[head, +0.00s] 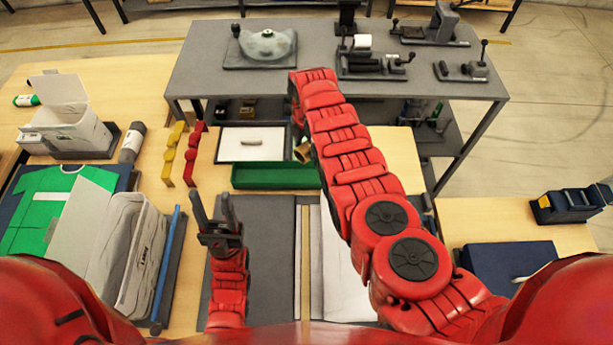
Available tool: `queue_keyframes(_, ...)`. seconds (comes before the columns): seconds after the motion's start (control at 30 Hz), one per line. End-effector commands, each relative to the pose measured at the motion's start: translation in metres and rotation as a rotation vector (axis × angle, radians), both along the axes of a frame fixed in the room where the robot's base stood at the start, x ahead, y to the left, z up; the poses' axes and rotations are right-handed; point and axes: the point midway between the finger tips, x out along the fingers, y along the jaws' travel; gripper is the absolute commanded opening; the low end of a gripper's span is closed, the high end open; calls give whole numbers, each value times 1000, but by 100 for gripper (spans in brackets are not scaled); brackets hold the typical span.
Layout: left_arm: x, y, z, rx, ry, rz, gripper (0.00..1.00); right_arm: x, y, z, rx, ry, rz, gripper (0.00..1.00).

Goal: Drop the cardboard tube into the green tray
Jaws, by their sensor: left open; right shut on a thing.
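The green tray (270,183) lies across the far side of the work surface in the middle. The brown cardboard tube (303,152) shows just left of my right arm, near the tray's far right corner; part of it is hidden behind the arm. My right gripper (299,139) is almost wholly hidden by its own arm and is shut on the tube. Whether the tube is directly over the tray cannot be told. My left gripper (212,201) is open and empty, fingers pointing away, left of and nearer than the tray.
A framed white board (240,153) with a small pale item lies behind the tray. Yellow (174,150) and red (194,155) wavy pieces lie to its left. A white open box (66,128) and grey bin (138,258) stand left. A grey machine table (220,60) stands beyond.

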Motion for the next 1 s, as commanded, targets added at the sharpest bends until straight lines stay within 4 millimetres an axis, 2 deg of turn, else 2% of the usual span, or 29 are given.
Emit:
queue_keyframes(0.03,0,0,-13,0,0,0,50,0,0,-14,0,0,0,14)
queue_keyframes(0.2,0,0,-34,0,0,0,50,0,1,-33,1,-2,1,14)
queue_keyframes(0.33,0,0,-39,0,0,0,50,1,0,-38,1,-2,-1,14)
queue_keyframes(0.57,0,0,-38,0,0,0,50,1,0,-36,1,-2,-1,14)
queue_keyframes(0.6,0,0,-38,0,0,0,50,1,0,-36,1,-2,-1,69)
queue_keyframes(0.77,0,0,-38,0,0,0,50,1,0,-36,0,-1,0,98)
queue_keyframes(0.8,0,0,-38,0,0,0,50,1,0,-36,0,-1,0,100)
queue_keyframes(1.0,0,0,-37,0,0,0,50,1,0,-36,0,-1,0,100)
